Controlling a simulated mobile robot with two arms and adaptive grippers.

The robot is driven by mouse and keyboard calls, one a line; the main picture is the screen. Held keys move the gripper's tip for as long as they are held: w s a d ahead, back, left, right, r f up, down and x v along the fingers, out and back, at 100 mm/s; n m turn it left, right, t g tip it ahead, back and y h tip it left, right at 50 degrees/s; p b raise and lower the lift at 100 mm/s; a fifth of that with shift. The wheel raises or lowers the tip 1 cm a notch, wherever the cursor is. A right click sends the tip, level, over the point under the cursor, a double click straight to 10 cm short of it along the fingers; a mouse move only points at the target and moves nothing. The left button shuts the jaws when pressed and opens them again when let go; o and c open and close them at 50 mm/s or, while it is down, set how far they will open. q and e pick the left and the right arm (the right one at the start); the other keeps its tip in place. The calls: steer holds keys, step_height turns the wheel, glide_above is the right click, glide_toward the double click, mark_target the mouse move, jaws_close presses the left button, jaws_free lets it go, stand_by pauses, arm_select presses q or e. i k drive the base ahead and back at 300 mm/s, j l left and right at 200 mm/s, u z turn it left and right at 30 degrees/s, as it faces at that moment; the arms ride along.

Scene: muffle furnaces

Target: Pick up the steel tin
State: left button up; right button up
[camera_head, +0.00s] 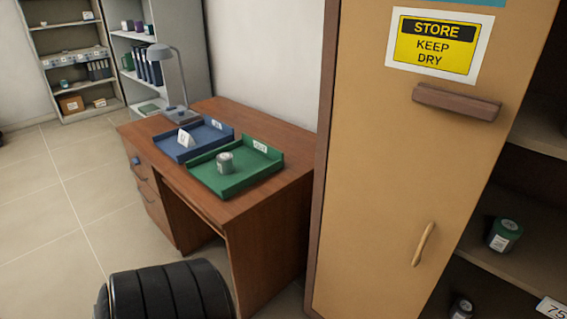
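A small grey metallic tin (225,163) with a pale label stands upright in the green tray (262,178) on the wooden desk (292,192). It looks like the steel tin. A green tin (505,234) with a white label stands on a shelf inside the open cabinet at the right. A darker tin (461,309) shows partly on a lower shelf at the bottom edge. Neither of my grippers is in view.
A blue tray (172,152) with a white tent card and a grey desk lamp (170,62) are on the desk. A black padded chair (170,292) stands in front. The tan cabinet door (415,150) stands to the right of the desk.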

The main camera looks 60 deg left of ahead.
mark_target(224, 159)
steer(key=u, duration=2.3)
steer(key=i+j, duration=0.4)
steer(key=j, duration=0.2)
